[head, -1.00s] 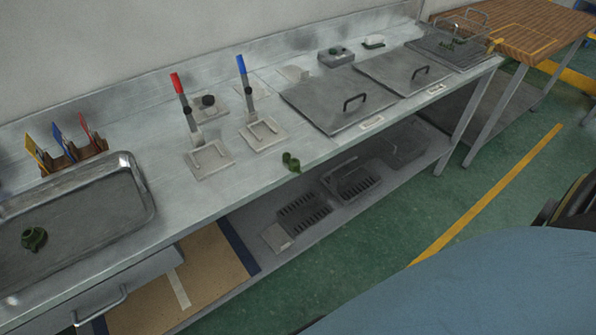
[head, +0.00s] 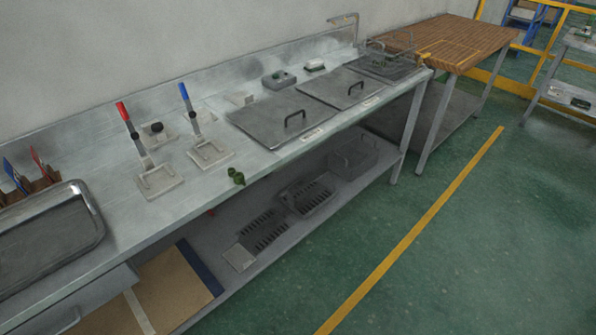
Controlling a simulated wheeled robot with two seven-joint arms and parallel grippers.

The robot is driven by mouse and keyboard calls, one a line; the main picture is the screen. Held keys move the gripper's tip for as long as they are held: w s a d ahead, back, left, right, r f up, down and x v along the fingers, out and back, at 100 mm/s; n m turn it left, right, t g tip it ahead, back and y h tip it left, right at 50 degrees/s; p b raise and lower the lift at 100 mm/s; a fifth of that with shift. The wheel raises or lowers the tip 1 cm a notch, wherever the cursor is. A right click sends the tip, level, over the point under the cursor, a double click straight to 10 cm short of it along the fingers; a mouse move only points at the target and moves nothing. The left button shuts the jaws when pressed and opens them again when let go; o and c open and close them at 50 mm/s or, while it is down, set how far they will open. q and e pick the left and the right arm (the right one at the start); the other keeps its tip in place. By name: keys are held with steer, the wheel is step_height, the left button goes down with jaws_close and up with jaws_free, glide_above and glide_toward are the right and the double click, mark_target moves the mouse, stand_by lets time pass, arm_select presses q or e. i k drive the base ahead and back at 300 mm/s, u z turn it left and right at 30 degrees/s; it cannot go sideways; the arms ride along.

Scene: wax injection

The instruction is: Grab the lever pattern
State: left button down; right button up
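A small dark green wax piece (head: 236,176) with rounded lobes lies at the front edge of the steel bench (head: 120,210), in front of the clamp with the blue-handled lever. It is too small to tell whether it is the lever pattern. Small green bits also show in the wire basket (head: 392,62) at the far end of the bench, too small to make out. Neither of my grippers is in view.
Red-handled (head: 134,132) and blue-handled (head: 191,108) clamps stand on the bench. Lidded steel tanks (head: 270,125) are to their right. A steel tray (head: 88,212) is cut off at left. A wooden table (head: 445,42) stands beyond.

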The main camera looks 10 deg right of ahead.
mark_target(238, 178)
steer(key=z, duration=0.65)
steer(key=i, duration=0.9)
steer(key=u, duration=1.4)
